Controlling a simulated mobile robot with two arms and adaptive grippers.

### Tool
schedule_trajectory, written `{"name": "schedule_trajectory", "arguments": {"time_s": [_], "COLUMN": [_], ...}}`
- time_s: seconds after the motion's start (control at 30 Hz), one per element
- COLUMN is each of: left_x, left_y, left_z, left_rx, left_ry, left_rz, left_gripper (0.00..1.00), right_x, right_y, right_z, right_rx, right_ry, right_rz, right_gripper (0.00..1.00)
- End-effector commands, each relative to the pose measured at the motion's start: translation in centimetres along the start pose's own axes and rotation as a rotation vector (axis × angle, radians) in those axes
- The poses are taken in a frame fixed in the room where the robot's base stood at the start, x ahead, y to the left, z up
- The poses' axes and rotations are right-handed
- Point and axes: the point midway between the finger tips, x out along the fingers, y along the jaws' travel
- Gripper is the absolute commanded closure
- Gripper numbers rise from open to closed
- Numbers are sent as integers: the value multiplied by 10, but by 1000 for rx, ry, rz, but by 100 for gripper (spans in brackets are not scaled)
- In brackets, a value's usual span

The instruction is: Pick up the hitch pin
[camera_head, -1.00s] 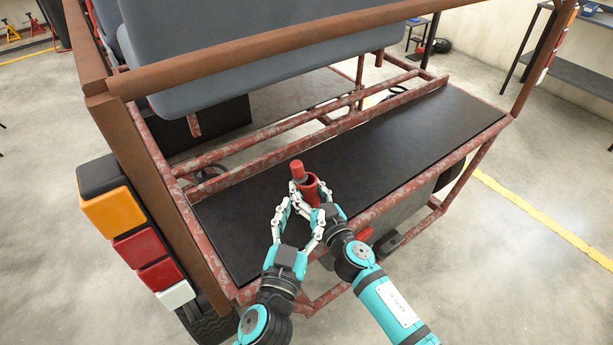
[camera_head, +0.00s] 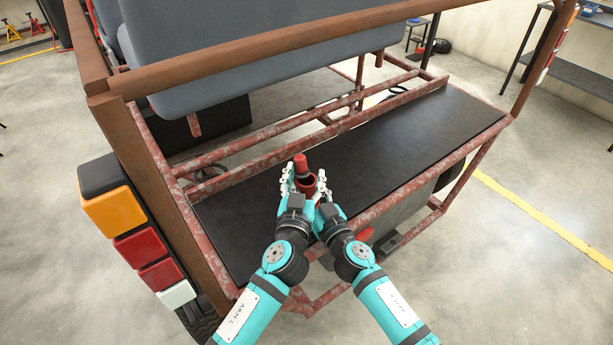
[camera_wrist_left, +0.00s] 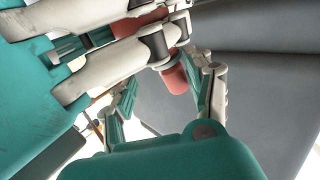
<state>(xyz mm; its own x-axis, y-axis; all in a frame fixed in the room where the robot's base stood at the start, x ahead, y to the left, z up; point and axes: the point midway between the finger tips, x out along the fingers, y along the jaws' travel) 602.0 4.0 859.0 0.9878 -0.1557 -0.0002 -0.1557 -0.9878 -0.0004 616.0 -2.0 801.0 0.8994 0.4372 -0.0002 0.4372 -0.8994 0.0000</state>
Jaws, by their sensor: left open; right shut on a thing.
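The hitch pin (camera_head: 301,166) is a red, rounded piece standing up between my two grippers above the black deck; a wider red tube-like part (camera_head: 308,184) shows beside it. I cannot tell whether the two are one piece. My right gripper (camera_head: 320,186) is shut on the red piece, its fingers partly hidden. My left gripper (camera_head: 291,182) is open, close beside it. In the left wrist view, a red end (camera_wrist_left: 176,78) shows between the open fingers of my left gripper (camera_wrist_left: 165,95), with the right gripper's pale fingers just above. Contact with the left fingers is unclear.
The black deck (camera_head: 420,140) of the rusty red kart frame is clear to the right. A brown upright post (camera_head: 150,170) and tail lights (camera_head: 130,235) stand at the left. A grey seat (camera_head: 250,50) and crossbar lie behind.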

Motion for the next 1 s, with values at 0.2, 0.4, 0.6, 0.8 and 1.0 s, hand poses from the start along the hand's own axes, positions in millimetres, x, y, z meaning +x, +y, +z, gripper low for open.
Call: {"name": "schedule_trajectory", "arguments": {"time_s": [0.2,0.4,0.6,0.8,1.0], "left_x": [19,19,18,18,18], "left_y": [1,1,1,1,1], "left_z": [0,0,0,0,-1], "left_rx": [0,0,0,-1,-1], "left_ry": [0,0,0,0,1], "left_rz": [1,0,0,0,1], "left_gripper": [46,46,72,99,100], "right_x": [0,0,0,0,0], "right_y": [0,0,0,0,0], "right_z": [0,0,0,0,0], "right_rx": [0,0,0,0,0], "right_ry": [0,0,0,0,0], "right_rz": [0,0,0,0,0], "right_gripper": [89,89,89,89,89]}}
